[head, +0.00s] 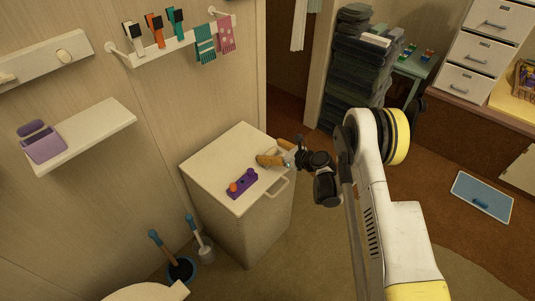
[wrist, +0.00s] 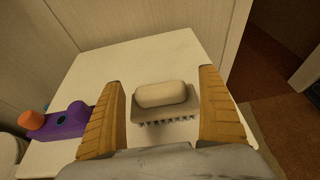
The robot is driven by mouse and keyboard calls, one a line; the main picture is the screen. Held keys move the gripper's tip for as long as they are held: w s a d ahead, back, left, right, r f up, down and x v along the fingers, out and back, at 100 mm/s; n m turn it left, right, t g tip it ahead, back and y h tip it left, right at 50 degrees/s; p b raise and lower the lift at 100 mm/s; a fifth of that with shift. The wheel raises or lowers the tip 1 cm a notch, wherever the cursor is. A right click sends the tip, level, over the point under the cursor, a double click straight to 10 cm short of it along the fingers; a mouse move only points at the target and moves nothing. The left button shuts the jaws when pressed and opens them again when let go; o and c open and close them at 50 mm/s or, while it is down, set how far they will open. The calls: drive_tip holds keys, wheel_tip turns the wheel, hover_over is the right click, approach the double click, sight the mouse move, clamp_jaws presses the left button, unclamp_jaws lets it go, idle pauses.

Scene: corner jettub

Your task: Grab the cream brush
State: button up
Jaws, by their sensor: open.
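The cream brush (wrist: 164,100) lies on the white cabinet top, with a rounded cream upper part and short greyish bristles along its near edge. In the wrist view it sits between the two tan fingers of my gripper (wrist: 163,78), with a gap on each side. My gripper is open, one finger to the left of the brush and one to the right. In the head view my gripper (head: 270,160) is low over the right part of the cabinet top. I cannot make out the brush there; the fingers seem to hide it.
A purple block with an orange knob (head: 242,184) lies on the white cabinet (head: 215,163), left of my gripper; it also shows in the wrist view (wrist: 66,122). A wall rack (head: 175,44) holds towels and brushes.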

drive_tip(key=shift+s+d+r, duration=0.1)
drive_tip(key=shift+s+r, duration=0.05)
drive_tip(key=shift+c, duration=0.6)
drive_tip(key=c, duration=1.2)
